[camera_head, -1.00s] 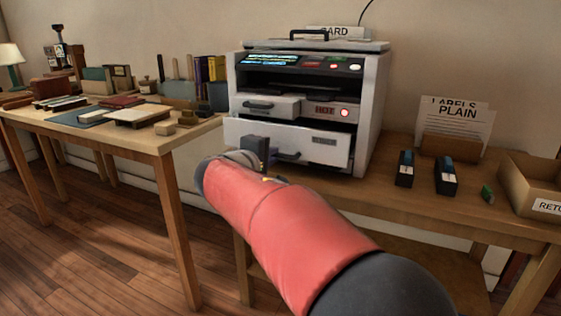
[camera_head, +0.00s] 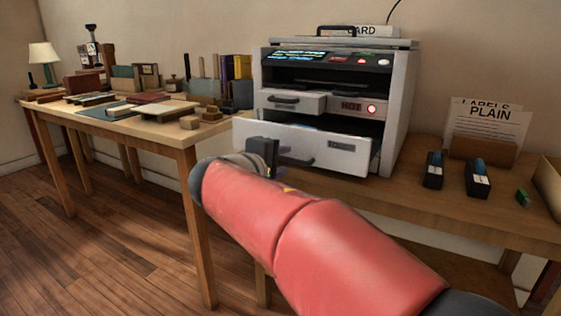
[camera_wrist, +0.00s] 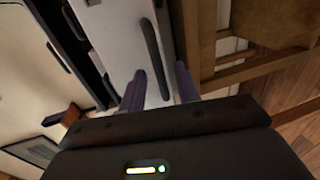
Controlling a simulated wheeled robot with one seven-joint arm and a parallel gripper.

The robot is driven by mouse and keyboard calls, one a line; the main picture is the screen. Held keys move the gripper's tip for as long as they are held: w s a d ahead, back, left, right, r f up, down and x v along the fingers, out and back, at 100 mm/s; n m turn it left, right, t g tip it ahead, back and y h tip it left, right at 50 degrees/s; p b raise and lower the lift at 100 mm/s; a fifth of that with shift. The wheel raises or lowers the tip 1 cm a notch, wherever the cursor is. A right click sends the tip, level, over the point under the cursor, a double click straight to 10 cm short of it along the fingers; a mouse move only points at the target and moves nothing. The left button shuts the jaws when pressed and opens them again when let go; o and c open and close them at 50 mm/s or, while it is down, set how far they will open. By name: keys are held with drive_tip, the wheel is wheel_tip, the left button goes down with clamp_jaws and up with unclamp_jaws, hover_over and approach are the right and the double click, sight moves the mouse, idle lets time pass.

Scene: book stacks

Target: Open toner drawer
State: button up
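A white and grey printer (camera_head: 398,108) stands on a wooden table. Its wide lower drawer (camera_head: 345,146) is pulled well out, with a gap above its front. The dark bar handle of this drawer (camera_head: 296,160) also shows in the wrist view (camera_wrist: 152,58). A smaller upper drawer (camera_head: 310,103) with its own handle sits above. No toner label is legible. My gripper (camera_head: 268,158) is at the left part of the lower handle. In the wrist view its two fingers (camera_wrist: 161,85) are apart, with the handle's end between them; contact is not visible.
Two dark label holders (camera_head: 434,170) and (camera_head: 478,178), a small green item (camera_head: 522,197) and a sign stand (camera_head: 485,150) are right of the printer. A second table (camera_head: 160,136) with books is at left. Wooden floor is open in front of it.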

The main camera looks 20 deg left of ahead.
drive_tip(key=v, duration=0.7)
drive_tip(key=shift+s, duration=0.4)
drive_tip(key=shift+a+r, duration=0.1)
drive_tip(key=d+f+m+g+h+p, duration=0.3)
drive_tip(key=d+m+g+p, duration=0.3)
drive_tip(key=d, duration=2.4)
drive_tip(key=s+d+f+m+g+y+p, duration=0.1)
drive_tip(key=s+d+f+m+g+y, duration=0.1)
drive_tip(key=s+d+m, duration=0.3)
drive_tip(key=s+d+f+m+g+y+p, duration=0.2)
drive_tip(key=s+d+f+m, duration=0.3)
drive_tip(key=s, duration=0.5)
drive_tip(key=shift+s+d+m, duration=0.3)
drive_tip(key=shift+d+m, duration=0.3)
drive_tip(key=shift+d, duration=0.55)
